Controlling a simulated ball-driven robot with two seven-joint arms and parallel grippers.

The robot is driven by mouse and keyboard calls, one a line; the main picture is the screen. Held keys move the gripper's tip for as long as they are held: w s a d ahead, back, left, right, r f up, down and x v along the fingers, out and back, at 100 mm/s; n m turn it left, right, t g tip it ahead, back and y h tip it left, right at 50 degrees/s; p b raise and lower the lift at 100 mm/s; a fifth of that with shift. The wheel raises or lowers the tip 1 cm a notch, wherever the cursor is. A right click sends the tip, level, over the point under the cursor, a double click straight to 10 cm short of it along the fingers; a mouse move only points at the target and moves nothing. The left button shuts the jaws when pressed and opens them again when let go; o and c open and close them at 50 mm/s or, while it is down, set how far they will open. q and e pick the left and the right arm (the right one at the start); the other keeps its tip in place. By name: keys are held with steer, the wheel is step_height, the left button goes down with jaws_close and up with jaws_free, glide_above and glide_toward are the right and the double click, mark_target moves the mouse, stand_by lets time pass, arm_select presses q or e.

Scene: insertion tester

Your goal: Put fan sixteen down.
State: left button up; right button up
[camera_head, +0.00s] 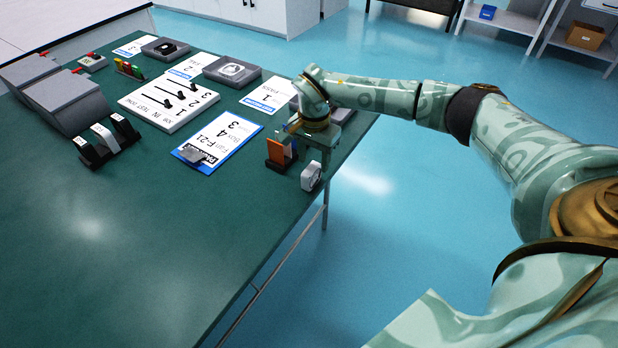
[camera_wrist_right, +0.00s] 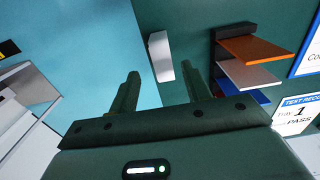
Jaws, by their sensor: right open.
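A small white block-shaped part (camera_head: 311,177), likely the fan, stands at the table's right edge in the head view; no number on it is readable. My right gripper (camera_head: 313,152) is beside it, over the edge of the table. In the right wrist view the same white part (camera_wrist_right: 160,57) lies beyond and between the two spread fingers of my right gripper (camera_wrist_right: 163,82), at the boundary of table and floor. The fingers are apart and I see no finger touching it. My left gripper is in neither view.
A dark rack with orange, white and blue plates (camera_head: 276,152) stands close left of my right gripper. A clipboard (camera_head: 222,138), a numbered test board (camera_head: 168,104), cards and grey trays fill the table's back. The green table (camera_head: 150,230) is clear in front.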

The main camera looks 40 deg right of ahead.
mark_target(311, 168)
steer(key=shift+f, duration=0.55)
steer(key=f, duration=0.1)
steer(key=f+b, duration=0.1)
steer(key=f, duration=0.1)
steer(key=f+b, duration=0.1)
steer(key=f, duration=0.1)
steer(key=shift+w+a, duration=0.2)
steer(key=shift+a, duration=0.05)
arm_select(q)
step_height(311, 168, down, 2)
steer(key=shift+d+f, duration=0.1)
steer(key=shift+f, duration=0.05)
arm_select(e)
steer(key=shift+r, duration=0.15)
steer(key=shift+c, duration=1.2)
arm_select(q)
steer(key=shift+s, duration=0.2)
arm_select(e)
jaws_close()
